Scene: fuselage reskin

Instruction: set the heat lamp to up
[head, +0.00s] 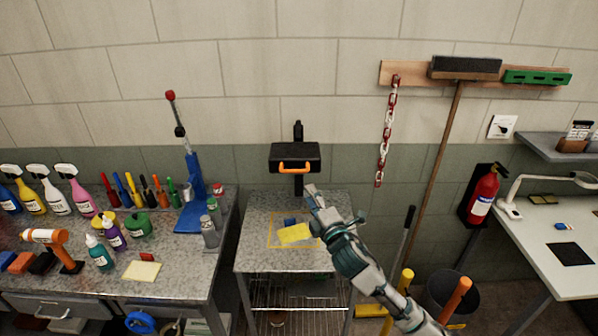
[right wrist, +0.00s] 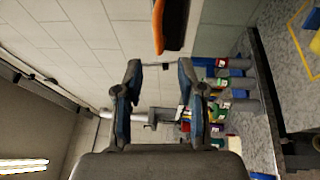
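The heat lamp (head: 295,157) is a black box with an orange handle (head: 295,167) along its lower front edge. It sits on a dark upright post at the wall, above a small grey table. My right gripper (head: 311,188) is just below and slightly right of the handle in the head view. In the right wrist view the gripper (right wrist: 160,65) has its two fingers apart with nothing between them. The orange handle (right wrist: 158,25) shows beyond the fingertips, apart from them. My left gripper is in neither view.
The small table (head: 258,262) under the lamp holds a yellow piece (head: 295,234) inside a yellow outline. A crowded bench (head: 185,262) with bottles and a blue lever press (head: 192,195) stands left. A red-white chain (head: 389,130) and broom (head: 436,180) hang right.

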